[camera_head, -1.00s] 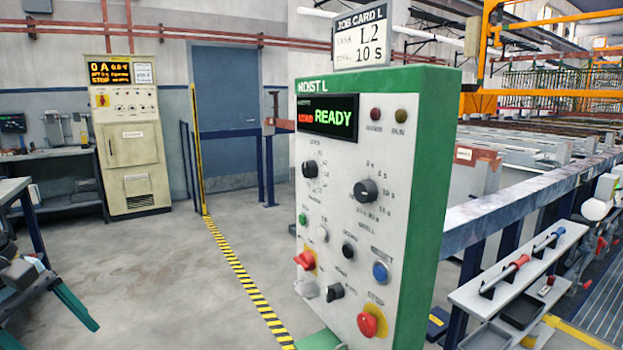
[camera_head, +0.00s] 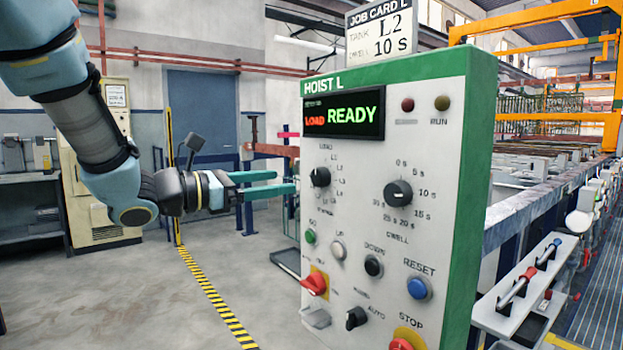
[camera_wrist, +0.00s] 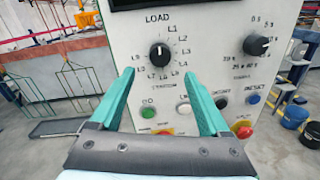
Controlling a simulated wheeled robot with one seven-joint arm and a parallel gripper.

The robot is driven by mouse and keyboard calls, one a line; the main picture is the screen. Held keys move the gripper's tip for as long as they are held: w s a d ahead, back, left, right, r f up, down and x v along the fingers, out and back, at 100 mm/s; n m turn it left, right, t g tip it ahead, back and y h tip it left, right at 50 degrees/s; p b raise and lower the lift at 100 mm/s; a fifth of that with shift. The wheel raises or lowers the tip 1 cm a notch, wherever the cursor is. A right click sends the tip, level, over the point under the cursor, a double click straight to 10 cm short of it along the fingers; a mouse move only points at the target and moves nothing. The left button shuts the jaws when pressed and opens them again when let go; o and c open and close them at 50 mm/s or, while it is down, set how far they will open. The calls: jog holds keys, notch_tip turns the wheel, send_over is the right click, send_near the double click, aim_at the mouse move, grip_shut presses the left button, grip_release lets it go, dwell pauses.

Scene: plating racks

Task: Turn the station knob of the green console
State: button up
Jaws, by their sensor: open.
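The green console (camera_head: 481,190) has a pale front face, a green rim and a "HOIST L" heading. Its station knob (camera_head: 320,177) is black and round, on the upper left of the face, ringed by LOAD and L marks. In the wrist view the station knob (camera_wrist: 160,53) shows whole between the fingertips, a little above them. My gripper (camera_head: 285,181) is open and empty, its teal fingers pointing at the knob from the left, apart from it. Both fingers of my gripper (camera_wrist: 158,75) show in the wrist view. The display (camera_head: 343,116) reads LOAD READY.
The job card (camera_head: 382,33) on top reads L2, 10 s. The dwell knob (camera_head: 398,193) sits right of the station knob. Below are a red switch (camera_head: 314,284), a blue RESET button (camera_head: 419,288) and a red STOP button (camera_head: 402,344). Floor left of the console is open.

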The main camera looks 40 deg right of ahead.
aim_at(315, 178)
jog(key=d, duration=0.2)
jog(key=d+p, duration=0.1)
jog(key=d, duration=0.2)
jog(key=s+d+p, duration=0.1)
jog(key=d, duration=0.2)
jog(key=shift+d, duration=0.2)
jog(key=shift+c, duration=0.3)
grip_shut()
